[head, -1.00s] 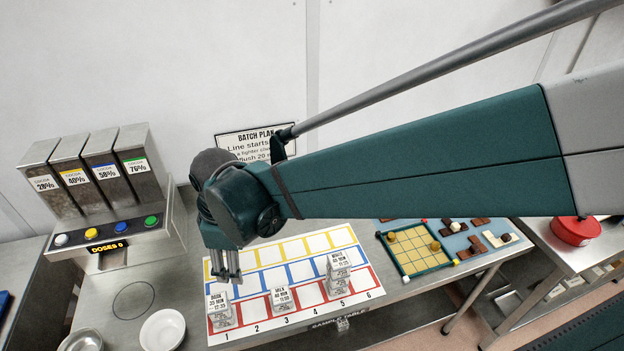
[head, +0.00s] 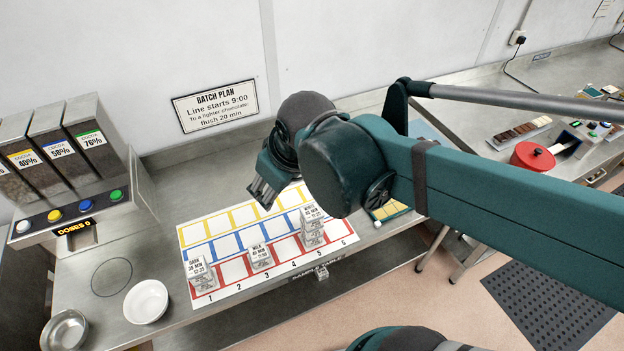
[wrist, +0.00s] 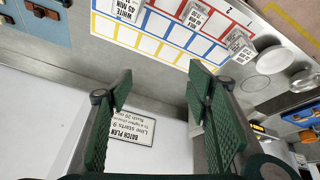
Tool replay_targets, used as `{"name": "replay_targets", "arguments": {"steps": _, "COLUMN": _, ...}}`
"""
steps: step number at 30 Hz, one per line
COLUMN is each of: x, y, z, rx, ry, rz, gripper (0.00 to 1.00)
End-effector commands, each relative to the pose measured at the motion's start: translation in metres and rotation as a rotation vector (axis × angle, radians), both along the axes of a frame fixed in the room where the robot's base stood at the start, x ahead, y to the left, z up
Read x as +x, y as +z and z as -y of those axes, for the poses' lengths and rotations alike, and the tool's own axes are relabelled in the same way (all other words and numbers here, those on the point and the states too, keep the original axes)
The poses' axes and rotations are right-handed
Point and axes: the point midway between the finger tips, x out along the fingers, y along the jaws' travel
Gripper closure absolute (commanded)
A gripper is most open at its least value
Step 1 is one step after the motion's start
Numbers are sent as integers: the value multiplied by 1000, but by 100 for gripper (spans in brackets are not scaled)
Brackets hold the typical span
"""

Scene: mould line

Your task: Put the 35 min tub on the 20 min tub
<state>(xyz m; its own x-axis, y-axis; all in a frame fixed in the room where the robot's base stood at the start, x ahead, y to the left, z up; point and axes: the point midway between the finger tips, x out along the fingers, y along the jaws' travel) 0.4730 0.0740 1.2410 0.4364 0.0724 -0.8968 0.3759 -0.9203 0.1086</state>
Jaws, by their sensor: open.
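A clear tub with a white tag reading DARK and what looks like 35 MIN (head: 201,275) stands on red square 1 of the printed mat (head: 232,272). It also shows in the wrist view (wrist: 238,44). A tub tagged MILK, apparently 40 MIN (head: 261,257), stands around square 3. A taller stack with a WHITE 45 MIN tag on top (head: 312,229) stands around square 5. I cannot read a 20 min label anywhere; lower tags in the stack are hidden. My gripper (head: 263,192) is open and empty, raised over the mat's back edge.
A cocoa dispenser with coloured buttons (head: 72,212) stands at the left. A white bowl (head: 146,301) and a metal bowl (head: 65,330) sit in front of it. A batch plan sign (head: 215,105) hangs behind. A red round pot (head: 533,156) is on the right counter.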

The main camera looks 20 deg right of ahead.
Motion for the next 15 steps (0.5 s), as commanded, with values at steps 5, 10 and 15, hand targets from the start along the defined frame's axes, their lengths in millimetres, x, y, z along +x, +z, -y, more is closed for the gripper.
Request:
{"name": "replay_targets", "arguments": {"steps": 5, "x": -13, "y": 7, "z": 30, "rx": 48, "ry": -139, "rz": 52, "gripper": 50}}
{"name": "replay_targets", "arguments": {"steps": 10, "x": -25, "y": 12, "z": 53, "rx": 93, "ry": -260, "rz": 100, "gripper": 50}}
{"name": "replay_targets", "arguments": {"steps": 15, "x": -32, "y": 15, "z": 68, "rx": 125, "ry": -341, "rz": 136, "gripper": 50}}
